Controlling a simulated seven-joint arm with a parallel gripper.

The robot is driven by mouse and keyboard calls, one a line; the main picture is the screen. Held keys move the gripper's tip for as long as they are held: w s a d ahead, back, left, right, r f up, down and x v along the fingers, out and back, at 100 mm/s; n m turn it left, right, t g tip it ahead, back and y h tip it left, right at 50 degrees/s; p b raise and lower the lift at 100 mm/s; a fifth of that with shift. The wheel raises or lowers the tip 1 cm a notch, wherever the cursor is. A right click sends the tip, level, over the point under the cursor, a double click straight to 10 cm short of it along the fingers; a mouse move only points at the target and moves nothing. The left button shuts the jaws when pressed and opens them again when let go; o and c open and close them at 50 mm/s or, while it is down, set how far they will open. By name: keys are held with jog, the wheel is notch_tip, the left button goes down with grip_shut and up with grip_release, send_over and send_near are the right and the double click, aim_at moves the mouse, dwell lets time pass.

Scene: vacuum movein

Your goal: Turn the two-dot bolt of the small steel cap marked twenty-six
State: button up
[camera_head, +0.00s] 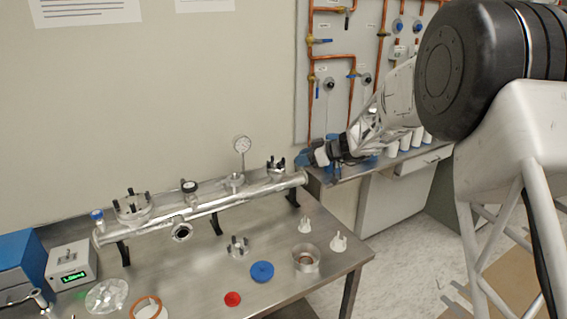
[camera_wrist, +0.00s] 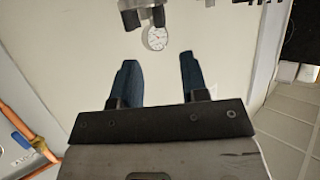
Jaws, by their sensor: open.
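A long steel pipe (camera_head: 205,205) lies on black supports along the back of the table. A small flanged cap with dark upright bolts (camera_head: 276,170) sits at its right end. A larger bolted flange (camera_head: 132,208) sits at its left end. Another bolted steel piece (camera_head: 237,248) stands loose on the table. No number or bolt dots are readable, so I cannot tell which cap is marked twenty-six. My gripper (camera_head: 310,158) is just right of and above the pipe's right end. In the wrist view its two blue fingers (camera_wrist: 158,85) are apart with nothing between them.
Copper piping (camera_head: 312,80) covers the back wall board.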

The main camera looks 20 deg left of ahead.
aim_at(279, 166)
jog(key=shift+a, duration=0.15)
jog(key=x, duration=0.7)
jog(key=shift+a+f, duration=0.2)
jog(key=shift+a, duration=0.05)
jog(key=shift+c, duration=0.3)
grip_shut()
